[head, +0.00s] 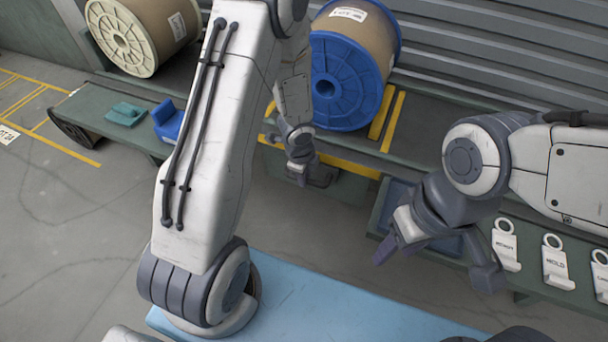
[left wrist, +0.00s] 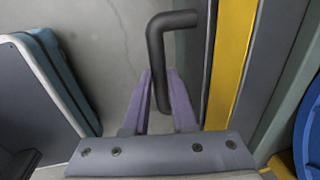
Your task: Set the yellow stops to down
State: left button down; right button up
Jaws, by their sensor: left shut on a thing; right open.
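My left gripper (head: 299,172) reaches to the front of the rack below the blue-flanged spool (head: 345,82). In the left wrist view its purple fingers (left wrist: 161,95) are shut on a dark bent handle (left wrist: 156,60), beside a yellow strip (left wrist: 229,60). Two yellow bars (head: 394,122) lie on the rack right of the blue spool, and part of another yellow piece (head: 270,108) shows left of it, partly hidden by my arm. I cannot tell which yellow parts are the stops or their setting.
A cream-flanged spool (head: 125,38) sits at the back left. A bench (head: 90,115) holds a green piece (head: 126,113) and a blue piece (head: 168,120). A blue tray (head: 392,205) and white hook tags (head: 556,265) lie at right. Open floor (head: 90,210) is at left.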

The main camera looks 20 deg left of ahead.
pick_arm(q)
notch_tip(320, 180, down, 5)
jog(key=b, duration=0.3)
jog(key=shift+r, duration=0.15)
jog(key=c, duration=0.7)
grip_release()
jog(key=shift+r, duration=0.1)
jog(key=r+p, duration=0.2)
jog(key=r, duration=0.1)
jog(key=s+r+p, duration=0.1)
jog(key=r+p, duration=0.2)
jog(key=s+r+p, duration=0.1)
jog(key=r+p, duration=0.2)
jog(key=r, duration=0.1)
